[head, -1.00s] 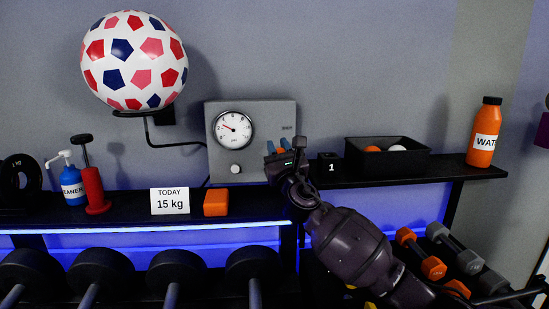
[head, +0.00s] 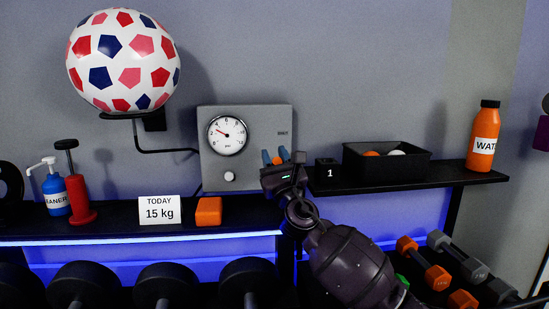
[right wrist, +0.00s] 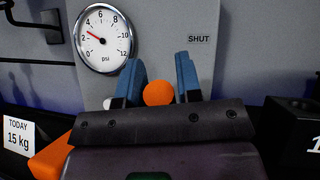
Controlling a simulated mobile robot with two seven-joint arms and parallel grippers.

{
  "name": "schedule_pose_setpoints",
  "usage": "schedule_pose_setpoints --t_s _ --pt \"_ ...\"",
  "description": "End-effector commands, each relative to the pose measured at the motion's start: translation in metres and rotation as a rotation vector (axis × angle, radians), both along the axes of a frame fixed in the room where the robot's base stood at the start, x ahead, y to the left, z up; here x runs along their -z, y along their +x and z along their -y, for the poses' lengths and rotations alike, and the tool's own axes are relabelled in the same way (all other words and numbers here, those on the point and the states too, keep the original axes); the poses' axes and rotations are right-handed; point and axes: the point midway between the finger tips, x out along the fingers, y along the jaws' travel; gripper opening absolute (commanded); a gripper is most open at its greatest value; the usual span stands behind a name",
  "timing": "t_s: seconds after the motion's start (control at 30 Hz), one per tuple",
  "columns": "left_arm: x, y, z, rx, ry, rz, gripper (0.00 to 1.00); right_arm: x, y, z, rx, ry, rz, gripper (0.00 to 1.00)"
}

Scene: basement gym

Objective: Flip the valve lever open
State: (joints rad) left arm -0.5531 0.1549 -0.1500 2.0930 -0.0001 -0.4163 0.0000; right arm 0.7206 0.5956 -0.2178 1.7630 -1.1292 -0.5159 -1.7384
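The grey valve panel (head: 246,150) hangs on the wall with a round white gauge (head: 227,135) and a label "SHUT" (right wrist: 199,39) at upper right. In the right wrist view an orange ball (right wrist: 158,93), seemingly the lever's knob, shows between the blue fingers of my right gripper (right wrist: 158,84). The fingers stand apart, one each side of the knob; I cannot tell if they touch it. In the head view my right gripper (head: 276,157) is at the panel's lower right and hides the lever. The lever's shaft is not visible. My left gripper is out of view.
An orange block (head: 208,211) and a "15 kg" card (head: 159,210) stand on the shelf at left. A small black block marked 1 (head: 327,172) and a black tray (head: 386,162) stand close right of the gripper. A large ball (head: 123,60) sits at upper left.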

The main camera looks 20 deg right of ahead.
Motion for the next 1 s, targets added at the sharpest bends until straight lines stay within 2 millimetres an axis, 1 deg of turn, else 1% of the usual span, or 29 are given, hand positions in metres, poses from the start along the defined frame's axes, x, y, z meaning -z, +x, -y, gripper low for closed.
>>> schedule_pose_setpoints --t_s 0.3,0.47,0.57,0.7,0.77,0.9,1.0 --pt "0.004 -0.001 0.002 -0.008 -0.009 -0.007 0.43 0.0 -0.001 0.0 0.0 0.0 0.001 0.36" --pt "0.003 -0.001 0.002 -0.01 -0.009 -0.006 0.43 0.007 -0.01 -0.001 -0.001 0.0 0.0 0.36" --pt "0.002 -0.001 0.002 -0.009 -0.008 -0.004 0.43 0.015 -0.022 -0.001 -0.001 0.002 -0.001 0.36" --pt "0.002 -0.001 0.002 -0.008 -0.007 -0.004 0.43 0.031 -0.044 -0.002 -0.001 0.003 -0.003 0.36" --pt "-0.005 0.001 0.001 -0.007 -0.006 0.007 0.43 0.026 -0.056 -0.002 -0.001 0.001 0.002 0.36" --pt "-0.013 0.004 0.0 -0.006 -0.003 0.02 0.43 0.025 -0.083 -0.003 -0.002 0.001 0.003 0.36" --pt "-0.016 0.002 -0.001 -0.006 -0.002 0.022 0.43 0.026 -0.101 -0.004 0.0 0.001 0.002 0.36"
